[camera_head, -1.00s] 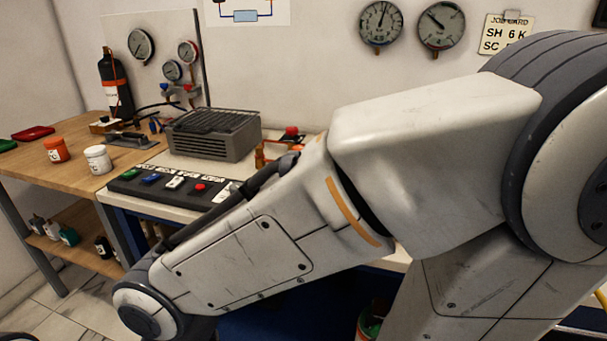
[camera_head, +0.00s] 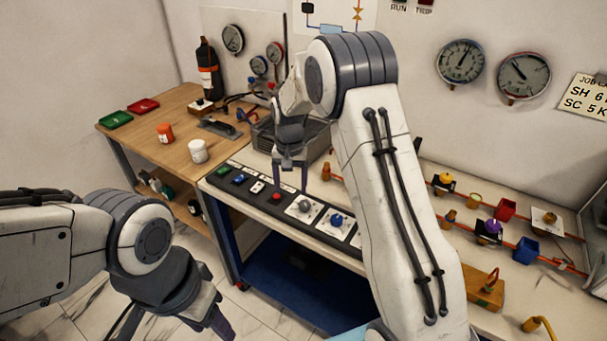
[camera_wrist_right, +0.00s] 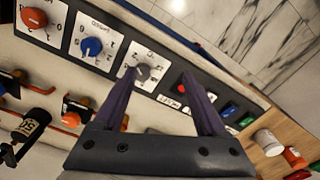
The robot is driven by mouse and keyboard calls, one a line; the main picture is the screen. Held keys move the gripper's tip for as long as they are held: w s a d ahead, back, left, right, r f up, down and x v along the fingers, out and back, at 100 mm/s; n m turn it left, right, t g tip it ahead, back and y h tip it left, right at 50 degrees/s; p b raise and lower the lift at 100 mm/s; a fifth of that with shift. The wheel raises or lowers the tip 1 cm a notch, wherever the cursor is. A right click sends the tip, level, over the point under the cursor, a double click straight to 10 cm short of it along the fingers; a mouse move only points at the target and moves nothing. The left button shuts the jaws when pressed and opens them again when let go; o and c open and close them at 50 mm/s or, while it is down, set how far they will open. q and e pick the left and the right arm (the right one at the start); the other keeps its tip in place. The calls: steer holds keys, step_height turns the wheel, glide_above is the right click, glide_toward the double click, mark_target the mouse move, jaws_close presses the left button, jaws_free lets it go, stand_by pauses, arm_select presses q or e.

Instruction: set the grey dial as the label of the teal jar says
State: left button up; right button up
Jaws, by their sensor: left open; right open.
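The grey dial (camera_head: 305,206) sits on a white plate with a printed scale on the dark control strip; it also shows in the right wrist view (camera_wrist_right: 143,72). My right gripper (camera_head: 290,187) is open and empty, pointing down over the strip. In the right wrist view its fingers (camera_wrist_right: 158,76) lie across the area between the grey dial and a red button, one fingertip overlapping the dial's edge; contact cannot be told. My left gripper (camera_head: 215,318) is open, low at the front left, away from the bench. A small teal jar (camera_head: 167,192) stands on the lower shelf; its label is unreadable here.
A blue dial (camera_head: 336,219) sits right of the grey one, and a red button (camera_head: 277,197) left of it. A grey vented box (camera_head: 318,146) stands behind the strip. Pipes with coloured valves fill the bench's right side. A white jar (camera_head: 198,151) stands on the wooden table.

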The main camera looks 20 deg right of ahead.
steer(key=m+p, duration=0.2)
glide_above(305, 203)
arm_select(q)
step_height(305, 203, up, 7)
steer(key=p, duration=0.3)
arm_select(e)
step_height(305, 203, down, 10)
steer(key=shift+f, duration=0.15)
jaws_close()
steer(key=shift+a, duration=0.15)
arm_select(q)
steer(key=shift+f, duration=0.1)
